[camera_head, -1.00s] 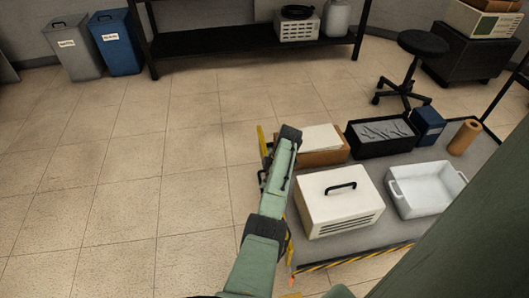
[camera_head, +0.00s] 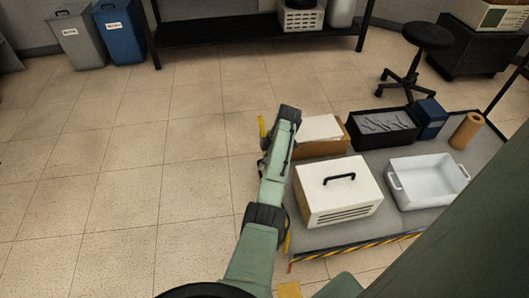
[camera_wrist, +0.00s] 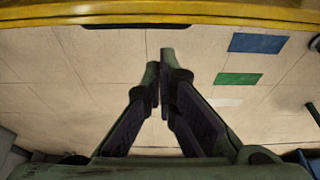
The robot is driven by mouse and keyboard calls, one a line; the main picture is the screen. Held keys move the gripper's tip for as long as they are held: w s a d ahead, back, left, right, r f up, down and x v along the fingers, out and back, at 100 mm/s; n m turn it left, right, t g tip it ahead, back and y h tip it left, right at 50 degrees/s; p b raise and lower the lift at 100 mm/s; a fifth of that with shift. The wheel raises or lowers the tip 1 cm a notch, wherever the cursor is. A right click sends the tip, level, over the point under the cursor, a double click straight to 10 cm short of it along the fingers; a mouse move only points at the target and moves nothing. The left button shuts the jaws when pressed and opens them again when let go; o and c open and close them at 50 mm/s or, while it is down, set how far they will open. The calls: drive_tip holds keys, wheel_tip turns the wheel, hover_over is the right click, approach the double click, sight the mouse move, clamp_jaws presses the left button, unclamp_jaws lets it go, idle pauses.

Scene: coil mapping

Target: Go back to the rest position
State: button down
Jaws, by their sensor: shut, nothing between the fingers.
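My gripper (camera_wrist: 160,70) shows in the wrist view with its two dark fingers together and nothing between them. It points over bare tiled floor. In the head view my green arm stretches up along the left edge of a grey table (camera_head: 375,222), beside a white box with a black handle (camera_head: 338,192). The gripper's fingers are not clear in the head view; the arm hides them.
On the table are a white tub (camera_head: 430,183), a black bin (camera_head: 384,129), a brown box (camera_head: 320,148), a blue box (camera_head: 430,118) and a brown roll (camera_head: 466,131). A stool (camera_head: 427,38) stands behind. Floor at left is clear. A yellow edge (camera_wrist: 160,14) crosses the wrist view.

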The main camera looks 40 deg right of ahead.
drive_tip(key=shift+s+d+r+b, duration=0.1)
drive_tip(key=shift+s+d+r, duration=0.1)
drive_tip(key=shift+d+r, duration=0.35)
drive_tip(key=shift+s+d+r+b, duration=0.15)
drive_tip(key=shift+s+d+r, duration=0.05)
drive_tip(key=shift+r, duration=0.5)
drive_tip(key=shift+s+d+r+b, duration=0.1)
drive_tip(key=shift+s+d+r, duration=0.1)
drive_tip(key=shift+d+r, duration=0.35)
drive_tip(key=shift+a+r, duration=0.1)
drive_tip(key=shift+a, duration=0.05)
